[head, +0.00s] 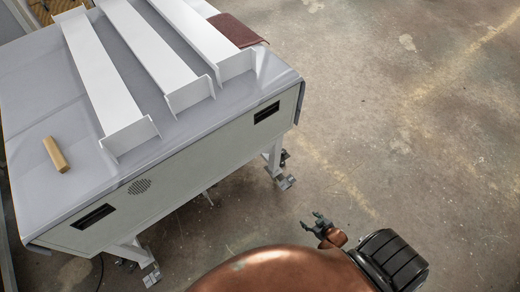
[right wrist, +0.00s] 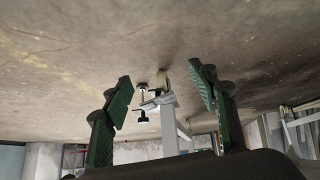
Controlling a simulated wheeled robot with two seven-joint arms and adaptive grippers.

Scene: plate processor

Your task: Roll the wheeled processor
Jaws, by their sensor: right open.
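The wheeled processor (head: 190,150) is a pale grey cabinet on legs with casters, at the left of the head view. Its near side has two dark slots, a left one (head: 92,216) and a right one (head: 266,112), and a round vent. One leg with a caster (head: 281,177) shows below its right end. My right gripper (head: 318,222) is open and empty, low and apart from the processor. In the right wrist view its two green fingers (right wrist: 160,95) are spread, with a processor leg (right wrist: 170,128) and caster beyond, between them. My left gripper is not in view.
The concrete floor (head: 400,110) to the right is clear. A cable lies near the left leg.

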